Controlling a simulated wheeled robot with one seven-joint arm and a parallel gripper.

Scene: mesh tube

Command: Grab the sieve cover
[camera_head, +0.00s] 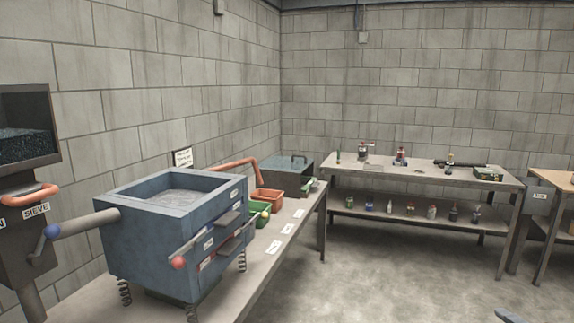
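A blue box-shaped machine (190,235) stands on springs on the near end of the left bench. Its top is an open frame around a recessed grey panel (175,197). Left of it is a dark machine with a "SIEVE" label (36,210) and an orange handle (32,196), cut off by the left edge. I cannot tell for sure which part is the sieve cover. My gripper is not clearly in view. A small blue-grey piece shows at the bottom right edge, too cut off to identify.
A shelved table (425,178) with bottles and tools stands at the back wall. A lever with a red knob (178,262) sticks out. Floor (400,270) at right is clear.

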